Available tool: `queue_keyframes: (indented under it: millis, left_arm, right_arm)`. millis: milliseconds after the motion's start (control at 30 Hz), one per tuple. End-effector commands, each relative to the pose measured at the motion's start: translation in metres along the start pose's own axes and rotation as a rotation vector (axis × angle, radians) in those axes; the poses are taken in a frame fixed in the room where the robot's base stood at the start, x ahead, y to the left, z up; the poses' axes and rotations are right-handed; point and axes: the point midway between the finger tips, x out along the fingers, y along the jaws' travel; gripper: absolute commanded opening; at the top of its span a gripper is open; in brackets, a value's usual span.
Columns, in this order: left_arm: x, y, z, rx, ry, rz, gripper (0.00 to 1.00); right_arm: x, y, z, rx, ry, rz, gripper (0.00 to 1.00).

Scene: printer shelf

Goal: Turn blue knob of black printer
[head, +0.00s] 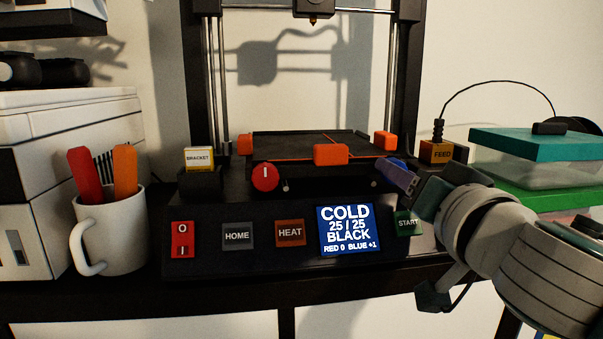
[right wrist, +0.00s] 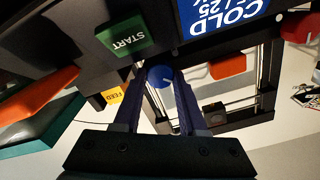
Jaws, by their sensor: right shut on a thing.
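The black printer (head: 290,222) stands on the shelf, its screen (head: 348,229) reading "COLD 25 / 25 BLACK RED 0 BLUE +1". The blue knob (head: 396,164) is at the right of the bed, mostly hidden behind my right gripper in the head view. My right gripper (head: 393,174) comes in from the right and is shut on the blue knob. In the right wrist view the knob (right wrist: 160,76) sits between the two fingertips. The red knob (head: 265,178) is at the left front of the bed. My left gripper is not in view.
The START button (head: 408,223) is just below my right gripper. HEAT (head: 290,233), HOME (head: 237,236) and a red switch (head: 182,240) line the panel. A white mug (head: 112,235) stands left. Lidded boxes (head: 530,155) and a FEED block (head: 437,153) are at the right.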

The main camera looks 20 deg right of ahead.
Motion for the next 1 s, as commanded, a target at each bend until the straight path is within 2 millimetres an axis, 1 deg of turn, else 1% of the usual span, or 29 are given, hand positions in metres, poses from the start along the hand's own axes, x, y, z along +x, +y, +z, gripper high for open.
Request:
queue_keyframes:
  millis: [500,700,1000]
  left_arm:
    - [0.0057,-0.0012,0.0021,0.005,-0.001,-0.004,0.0]
    - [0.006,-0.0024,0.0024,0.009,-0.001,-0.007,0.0]
    - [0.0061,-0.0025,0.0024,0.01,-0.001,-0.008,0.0]
  right_arm:
    - [0.0002,-0.0004,-0.0003,-0.39,0.001,0.002,0.0]
    - [0.0002,-0.0009,-0.0002,-0.484,0.001,0.001,0.0]
    - [0.0002,-0.001,-0.0004,-0.539,0.001,0.001,0.0]
